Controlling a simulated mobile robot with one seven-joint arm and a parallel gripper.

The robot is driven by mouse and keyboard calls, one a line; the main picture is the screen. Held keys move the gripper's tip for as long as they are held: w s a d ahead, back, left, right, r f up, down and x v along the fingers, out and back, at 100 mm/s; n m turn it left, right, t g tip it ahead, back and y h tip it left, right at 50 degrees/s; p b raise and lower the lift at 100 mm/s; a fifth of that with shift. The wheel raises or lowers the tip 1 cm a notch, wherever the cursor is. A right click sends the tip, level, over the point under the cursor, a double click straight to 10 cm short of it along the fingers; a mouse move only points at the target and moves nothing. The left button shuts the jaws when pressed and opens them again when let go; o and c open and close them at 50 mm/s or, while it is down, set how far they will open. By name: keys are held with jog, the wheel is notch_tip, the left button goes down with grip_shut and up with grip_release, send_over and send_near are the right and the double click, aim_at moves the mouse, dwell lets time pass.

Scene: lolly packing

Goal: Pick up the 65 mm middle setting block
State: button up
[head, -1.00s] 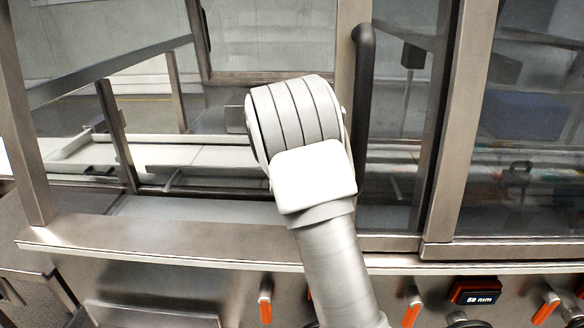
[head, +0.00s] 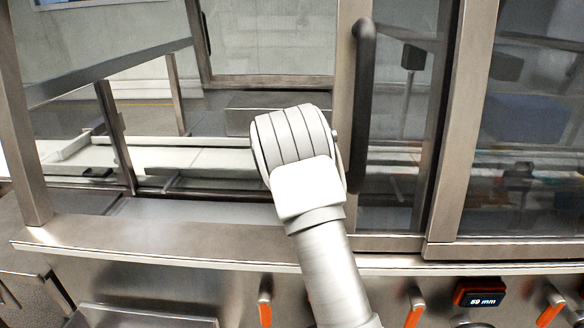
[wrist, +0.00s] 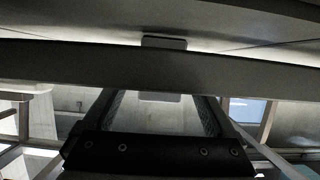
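I cannot pick out the 65 mm middle setting block for certain. In the wrist view a small dark block (wrist: 164,43) sits under a grey surface, just beyond a dark bar; I cannot tell whether it is a setting block. My gripper (wrist: 158,95) shows in the wrist view with its two dark fingers spread apart. Nothing is visible held between them. The dark bar (wrist: 160,67) crosses the picture at the fingertips, so the tips are partly hidden. In the head view my arm reaches into the machine and hides my gripper.
The steel machine frame has a ledge (head: 150,240) along its front. A dark vertical handle (head: 362,110) stands right of my arm on a glass door. Orange levers (head: 265,309) and a small mm display (head: 480,299) line the front panel. A pale tray (head: 185,158) lies inside.

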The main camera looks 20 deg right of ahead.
grip_shut()
dwell(0.3)
